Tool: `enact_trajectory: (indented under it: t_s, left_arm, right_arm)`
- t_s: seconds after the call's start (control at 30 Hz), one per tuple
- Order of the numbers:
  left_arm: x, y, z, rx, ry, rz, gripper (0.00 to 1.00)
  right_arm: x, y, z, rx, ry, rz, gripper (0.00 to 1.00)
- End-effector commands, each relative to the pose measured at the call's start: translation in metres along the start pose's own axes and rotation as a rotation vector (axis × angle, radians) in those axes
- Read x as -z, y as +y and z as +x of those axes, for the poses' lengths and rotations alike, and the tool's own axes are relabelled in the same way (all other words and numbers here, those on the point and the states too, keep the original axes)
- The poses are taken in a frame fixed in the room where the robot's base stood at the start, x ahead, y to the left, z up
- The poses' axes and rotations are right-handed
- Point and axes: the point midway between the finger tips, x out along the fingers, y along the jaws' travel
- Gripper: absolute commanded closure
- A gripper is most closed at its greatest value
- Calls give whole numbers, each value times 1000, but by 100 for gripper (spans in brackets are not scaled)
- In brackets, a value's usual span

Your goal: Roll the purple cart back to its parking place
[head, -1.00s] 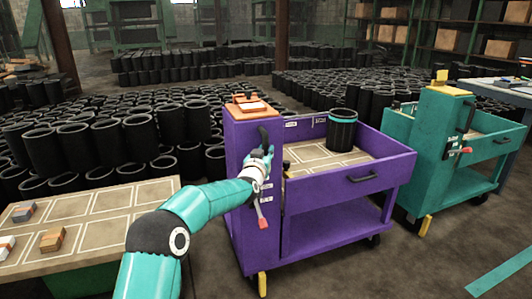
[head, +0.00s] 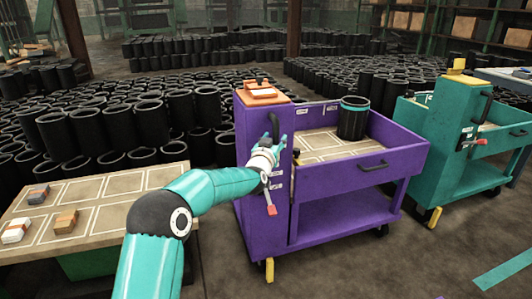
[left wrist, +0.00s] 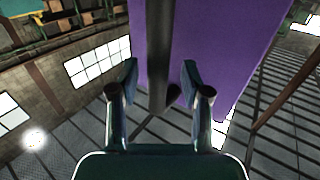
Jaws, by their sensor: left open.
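The purple cart (head: 352,192) stands upright on the floor in the middle of the head view. Its tall end panel carries a black upright handle (head: 274,127), and a red-tipped lever (head: 271,209) is lower down. My left gripper (head: 280,146) is at this panel, beside the handle. In the left wrist view the open fingers of my left gripper (left wrist: 159,72) are either side of the handle bar (left wrist: 160,35), with the purple panel (left wrist: 215,45) behind. Whether they touch the bar cannot be told. My right gripper is not in view. No parking place for the purple cart can be made out.
A black sleeve with a teal band (head: 353,120) stands on the cart's top. A teal cart (head: 440,140) stands close on the right. A marked table (head: 105,195) is on the left. Black sleeves crowd behind. Bare floor lies in front, with a teal stripe (head: 505,268).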

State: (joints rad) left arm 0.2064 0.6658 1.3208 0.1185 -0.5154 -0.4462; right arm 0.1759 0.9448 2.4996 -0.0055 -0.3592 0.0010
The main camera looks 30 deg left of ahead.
Motion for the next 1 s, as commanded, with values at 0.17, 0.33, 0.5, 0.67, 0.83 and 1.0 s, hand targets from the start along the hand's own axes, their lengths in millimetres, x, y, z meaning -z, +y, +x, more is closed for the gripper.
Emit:
enact_trajectory:
  t_s: [0.17,0.33,0.5,0.67,0.83,1.0]
  left_arm:
    - [1,0,-28,-1,-1,-1,52]
    - [1,0,-57,0,1,0,52]
    - [0,0,-82,0,2,0,52]
    - [0,0,-96,1,2,0,52]
    - [0,-1,-101,2,3,0,52]
    - [0,0,-101,2,3,0,52]
  right_arm:
    - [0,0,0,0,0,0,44]
    - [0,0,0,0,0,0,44]
    - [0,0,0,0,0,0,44]
    - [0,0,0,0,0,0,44]
    - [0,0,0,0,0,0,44]
    - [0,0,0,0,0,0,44]
